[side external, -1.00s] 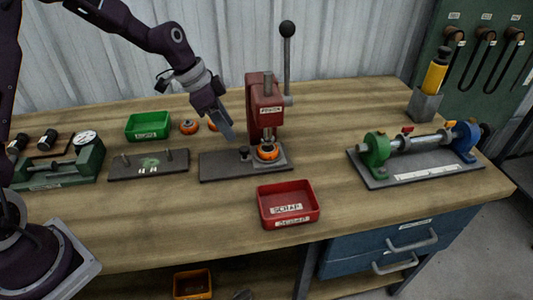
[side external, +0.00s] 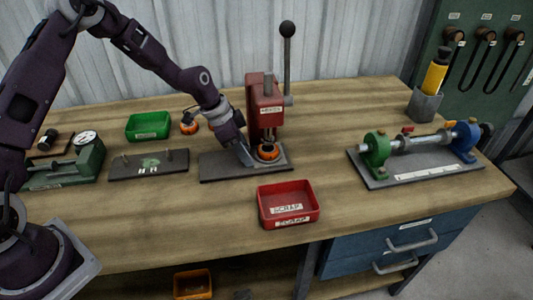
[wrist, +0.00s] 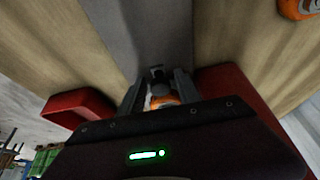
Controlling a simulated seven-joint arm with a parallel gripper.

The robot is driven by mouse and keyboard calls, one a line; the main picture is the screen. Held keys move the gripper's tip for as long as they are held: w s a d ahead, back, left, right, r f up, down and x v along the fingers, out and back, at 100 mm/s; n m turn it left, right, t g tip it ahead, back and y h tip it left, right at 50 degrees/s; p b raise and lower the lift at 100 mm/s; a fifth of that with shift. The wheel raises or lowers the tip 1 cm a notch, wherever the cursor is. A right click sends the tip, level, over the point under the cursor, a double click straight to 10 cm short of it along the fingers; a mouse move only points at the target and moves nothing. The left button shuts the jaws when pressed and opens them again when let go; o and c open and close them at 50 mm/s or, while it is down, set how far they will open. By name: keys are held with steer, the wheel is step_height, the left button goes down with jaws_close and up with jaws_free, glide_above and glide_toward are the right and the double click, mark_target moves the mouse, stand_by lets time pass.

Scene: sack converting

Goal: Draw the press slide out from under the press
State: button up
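The red press (side external: 265,105) stands on a dark base plate (side external: 218,167), its black-knobbed lever upright. An orange ring part (side external: 267,151) sits in the press slide, under the ram. My gripper (side external: 247,160) is low over the plate, just left of the ring; it hides the slide's dark knob in the side view. In the wrist view, the fingers (wrist: 160,92) stand apart on either side of a small dark piece (wrist: 157,73), with the orange ring (wrist: 165,102) showing between them. I cannot tell whether they touch the knob. The red press body (wrist: 235,90) is at right.
A red scrap tray (side external: 289,221) stands in front of the press. A dark plate with two pins (side external: 120,170) and a green tray (side external: 130,126) are to the left. An orange part (side external: 188,127) stands behind my gripper. A shaft fixture (side external: 425,176) is at right.

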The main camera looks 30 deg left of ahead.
mark_target(210, 165)
jaws_close()
steer(key=shift+s+a+f, duration=0.1)
steer(key=shift+s+a, duration=1.25)
steer(key=shift+s+a, duration=1.25)
steer(key=shift+s, duration=0.1)
steer(key=shift+s+a, duration=1.3)
jaws_free()
steer(key=shift+w, duration=0.1)
